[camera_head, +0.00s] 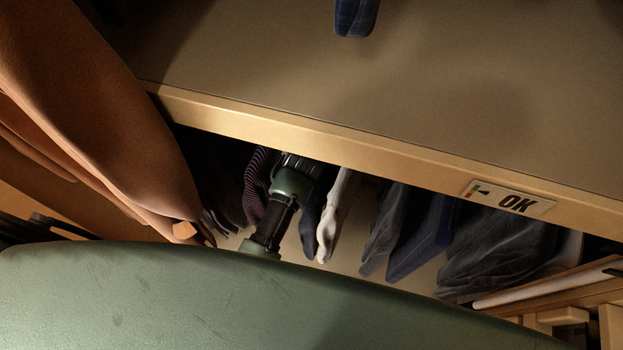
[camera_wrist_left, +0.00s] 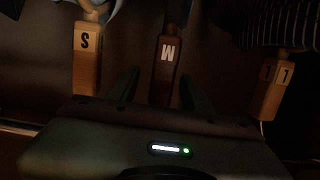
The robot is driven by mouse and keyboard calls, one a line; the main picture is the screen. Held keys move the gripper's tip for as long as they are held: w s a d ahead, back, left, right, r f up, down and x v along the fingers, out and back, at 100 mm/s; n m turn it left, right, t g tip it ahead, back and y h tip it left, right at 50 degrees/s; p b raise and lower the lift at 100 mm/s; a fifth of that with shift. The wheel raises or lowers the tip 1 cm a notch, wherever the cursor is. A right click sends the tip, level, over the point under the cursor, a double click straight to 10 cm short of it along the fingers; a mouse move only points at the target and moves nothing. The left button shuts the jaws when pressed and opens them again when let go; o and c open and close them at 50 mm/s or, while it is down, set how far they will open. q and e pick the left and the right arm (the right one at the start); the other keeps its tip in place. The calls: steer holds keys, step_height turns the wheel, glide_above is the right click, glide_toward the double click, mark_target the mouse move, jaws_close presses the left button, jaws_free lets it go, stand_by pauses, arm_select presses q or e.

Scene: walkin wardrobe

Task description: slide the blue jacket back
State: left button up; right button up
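Several garments hang in a row under a shelf in the head view. One is clear blue (camera_head: 425,240), and a dark navy one (camera_head: 316,222) hangs beside my left arm; I cannot tell which is the blue jacket. My left arm reaches up among them, and its gripper is hidden there behind the shelf edge. In the left wrist view my left gripper (camera_wrist_left: 160,78) has its fingers apart, one on each side of a dark wooden hanger end marked M (camera_wrist_left: 167,52). Contact cannot be made out. My right gripper is not in view.
Wooden hanger ends marked S (camera_wrist_left: 87,50) and L (camera_wrist_left: 272,88) flank the M one. The wooden shelf (camera_head: 330,136) with an OK label (camera_head: 516,203) lies above the clothes. A large orange-brown garment (camera_head: 90,100) hangs at the left. A white garment (camera_head: 332,218) hangs close by my arm.

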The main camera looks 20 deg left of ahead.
arm_select(q)
steer(key=shift+s+f, duration=0.15)
steer(key=shift+f, duration=0.1)
steer(key=s, duration=0.2)
steer(key=s+r, duration=0.1)
steer(key=s, duration=0.2)
steer(key=s+r+b, duration=0.1)
steer(key=s, duration=0.1)
steer(key=shift+s+a, duration=0.1)
steer(key=shift+s, duration=0.1)
steer(key=s+a+f+g+y, duration=0.1)
steer(key=s+a+f+g, duration=0.4)
steer(key=s+a+f, duration=0.4)
steer(key=s+f+m+g, duration=0.15)
steer(key=s+g, duration=0.55)
steer(key=s, duration=1.2)
step_height(320, 180, down, 28)
steer(key=s+g, duration=0.2)
steer(key=s+a+f, duration=0.2)
steer(key=s+f, duration=0.5)
steer(key=s, duration=0.1)
steer(key=s+a+f, duration=0.1)
steer(key=s+f, duration=0.6)
steer(key=s, duration=0.1)
steer(key=shift+s+a+g, duration=0.3)
steer(key=shift+a+g, duration=0.05)
steer(key=shift+g, duration=0.05)
